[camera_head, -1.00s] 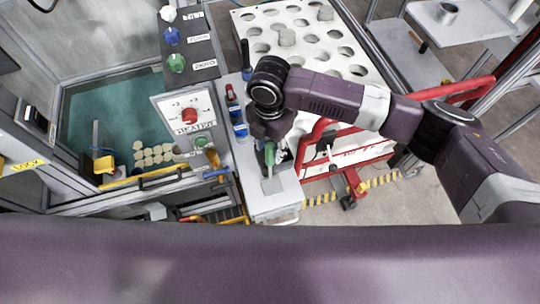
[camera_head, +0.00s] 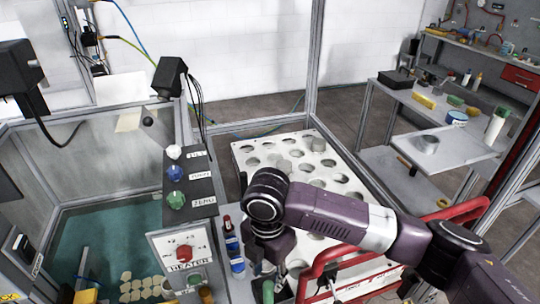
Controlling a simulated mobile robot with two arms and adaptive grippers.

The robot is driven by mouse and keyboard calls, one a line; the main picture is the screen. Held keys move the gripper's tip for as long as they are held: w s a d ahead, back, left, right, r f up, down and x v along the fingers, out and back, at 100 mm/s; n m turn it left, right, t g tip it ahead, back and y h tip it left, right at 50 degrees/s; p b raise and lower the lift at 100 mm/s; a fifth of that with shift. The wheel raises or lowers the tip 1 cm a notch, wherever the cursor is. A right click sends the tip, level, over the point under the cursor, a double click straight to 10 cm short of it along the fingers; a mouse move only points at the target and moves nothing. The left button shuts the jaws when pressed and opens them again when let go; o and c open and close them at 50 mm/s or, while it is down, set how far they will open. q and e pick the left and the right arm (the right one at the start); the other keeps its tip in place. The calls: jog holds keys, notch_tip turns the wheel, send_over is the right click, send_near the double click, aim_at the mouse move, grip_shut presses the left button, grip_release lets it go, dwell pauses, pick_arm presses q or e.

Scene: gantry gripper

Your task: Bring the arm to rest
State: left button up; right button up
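My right arm comes in from the right as purple and grey links, bent across the front of the white perforated board (camera_head: 243,155). Its wrist points downward. My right gripper (camera_head: 277,284) is at the bottom edge, beside a green object (camera_head: 267,291). Its fingers are mostly hidden by the wrist and cut off by the picture edge, so I cannot tell whether they are open or shut or touch the object. My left gripper is not in view.
A red frame (camera_head: 400,238) runs close by the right arm. A heater control box (camera_head: 163,246) and small bottles (camera_head: 234,252) stand left of the wrist. A metal table (camera_head: 470,150) stands at the right. Bare floor (camera_head: 268,108) lies behind the board.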

jog(key=s+a+f+m+y, duration=0.3)
jog(key=s+a+m+y, duration=0.25)
jog(key=s+m, duration=0.2)
jog(key=s+d+f+m+t+h, duration=0.1)
jog(key=s+d+f+m+h, duration=0.15)
jog(key=d+m, duration=0.5)
jog(key=s+d+f+m+t+h, duration=0.1)
jog(key=s+d+f+m, duration=0.3)
jog(key=d, duration=0.7)
jog(key=s+d+f+m+t+h, duration=0.1)
jog(key=s+d+m+t+h, duration=0.15)
jog(key=d+m, duration=0.55)
notch_tip(320, 180, down, 27)
jog(key=s+g, duration=0.2)
jog(key=s, duration=0.1)
jog(key=s+d+f+n+g, duration=0.1)
jog(key=s+d+f, duration=0.2)
jog(key=s+f, duration=1.2)
jog(key=shift+s+d+f, duration=0.15)
jog(key=shift+s+f, duration=0.1)
jog(key=shift+s, duration=0.55)
